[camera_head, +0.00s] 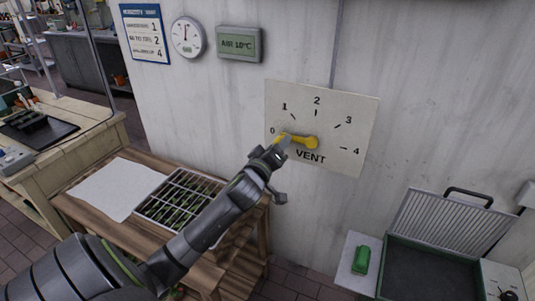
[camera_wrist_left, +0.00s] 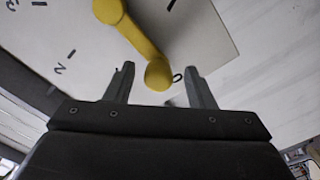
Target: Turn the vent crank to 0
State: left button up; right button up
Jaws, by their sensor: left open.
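The yellow vent crank (camera_head: 300,140) is on a pale wall plate (camera_head: 350,105) marked VENT, with numbers 0 to 4 in an arc. Its arm reaches left from the hub, and its knob end lies close to the 0 mark. My left gripper (camera_head: 280,148) is at the knob end and covers part of it. In the left wrist view the crank's knob (camera_wrist_left: 158,75) shows between the two spread fingers of my left gripper (camera_wrist_left: 158,70), with a gap visible on each side. The 0 shows just beside the knob. My right gripper is out of view.
A wall sign (camera_head: 145,33), a round dial (camera_head: 187,37) and a display reading AIR 10°C (camera_head: 239,43) hang left of the plate. Below stands a wooden table with a gridded tray (camera_head: 150,213). An open grill-like box (camera_head: 430,265) stands at lower right.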

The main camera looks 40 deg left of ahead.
pick_arm(q)
jog(key=b+v, duration=0.2)
jog(key=v, duration=1.5)
jog(key=shift+b, duration=0.4)
jog(key=shift+s+a, duration=0.1)
jog(key=shift+a, duration=0.05)
